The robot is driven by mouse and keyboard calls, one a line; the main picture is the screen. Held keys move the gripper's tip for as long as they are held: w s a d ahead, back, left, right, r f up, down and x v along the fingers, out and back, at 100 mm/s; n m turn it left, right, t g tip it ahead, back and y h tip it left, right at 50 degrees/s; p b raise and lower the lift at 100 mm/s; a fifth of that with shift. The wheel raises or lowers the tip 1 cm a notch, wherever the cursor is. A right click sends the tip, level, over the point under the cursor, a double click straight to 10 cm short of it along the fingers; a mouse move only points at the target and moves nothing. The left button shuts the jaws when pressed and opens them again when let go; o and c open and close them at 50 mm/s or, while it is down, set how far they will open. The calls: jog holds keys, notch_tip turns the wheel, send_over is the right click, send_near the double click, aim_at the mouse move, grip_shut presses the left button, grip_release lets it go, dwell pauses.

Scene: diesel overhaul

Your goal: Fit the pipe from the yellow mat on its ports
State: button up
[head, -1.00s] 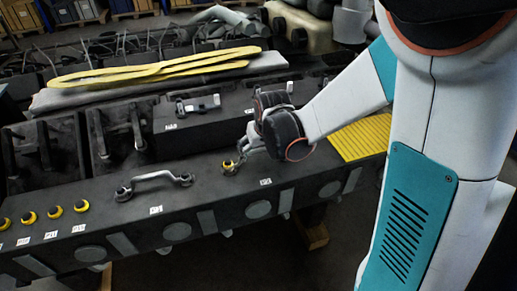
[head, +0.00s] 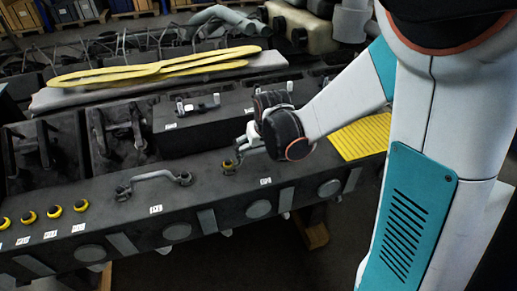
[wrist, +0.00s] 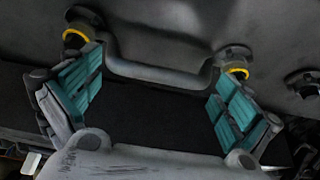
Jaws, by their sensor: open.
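My gripper (head: 247,140) is over the right part of the long dark block. In the wrist view my gripper (wrist: 155,85) is open, its two teal-padded fingers wide apart with nothing between the pads. A grey bent pipe (wrist: 155,75) lies just beyond the fingertips. Its two round ends sit at two ports with yellow rings (wrist: 237,73), and part of each ring shows. I cannot tell whether the ends are fully seated. In the head view my gripper mostly hides this pipe, and one yellow-ringed port (head: 228,166) shows. The yellow mat (head: 362,137) looks bare.
Another grey pipe (head: 153,180) stands on the block to the left. Several yellow-ringed ports (head: 54,212) line the block's left end. A dark box (head: 200,125) with a clamp rises behind the pipes. Yellow strips (head: 155,70) lie farther back.

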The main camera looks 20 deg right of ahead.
jog(key=v, duration=1.2)
jog(key=shift+s, duration=0.1)
dwell(0.5)
